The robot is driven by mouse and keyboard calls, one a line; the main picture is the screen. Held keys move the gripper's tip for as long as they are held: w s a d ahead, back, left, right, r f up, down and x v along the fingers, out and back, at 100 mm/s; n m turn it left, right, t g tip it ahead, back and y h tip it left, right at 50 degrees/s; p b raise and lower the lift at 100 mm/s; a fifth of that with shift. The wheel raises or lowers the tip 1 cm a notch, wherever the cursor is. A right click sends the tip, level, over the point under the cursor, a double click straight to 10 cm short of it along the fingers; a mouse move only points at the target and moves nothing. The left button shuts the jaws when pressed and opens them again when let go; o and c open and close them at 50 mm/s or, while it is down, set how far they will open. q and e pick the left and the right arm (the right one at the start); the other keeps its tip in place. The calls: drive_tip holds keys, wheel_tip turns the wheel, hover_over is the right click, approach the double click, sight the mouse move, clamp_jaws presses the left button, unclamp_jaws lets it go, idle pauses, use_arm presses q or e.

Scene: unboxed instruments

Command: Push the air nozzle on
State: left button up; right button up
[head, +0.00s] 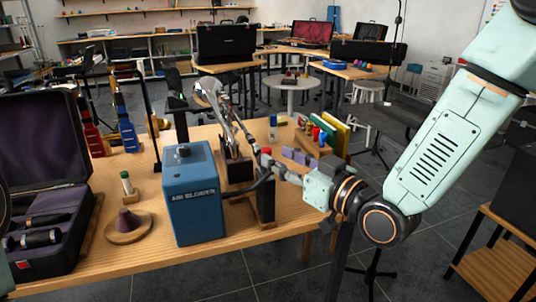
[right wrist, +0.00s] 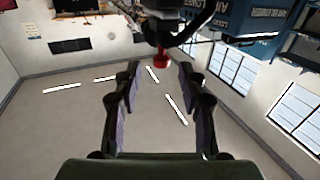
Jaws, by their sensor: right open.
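A blue box lettered as an air blower (head: 194,205) stands near the table's front edge; it also shows upside down at the top right of the right wrist view (right wrist: 240,22). A black hose (head: 246,187) runs from its right side. A red tip (right wrist: 160,60), which looks like the air nozzle, is at the top middle of the right wrist view, below dark fittings. My right gripper (right wrist: 160,80) is open, with the red tip beyond and between its fingers. In the head view the right gripper (head: 272,165) is beside the red tip (head: 266,151); contact is unclear. My left gripper is out of view.
A silver instrument (head: 213,92) stands behind the blower. An open black case (head: 42,145) is at left, near a wooden disc with a dark cone (head: 128,224) and a small bottle (head: 127,184). Purple blocks (head: 299,156) and coloured books (head: 333,135) are at right.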

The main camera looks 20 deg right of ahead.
sight(270, 153)
drive_tip(key=shift+b+x, duration=0.4)
drive_tip(key=shift+x, duration=2.1)
drive_tip(key=shift+f, duration=0.1)
drive_tip(key=shift+s, duration=0.1)
drive_tip(key=shift+c, duration=0.6)
clamp_jaws()
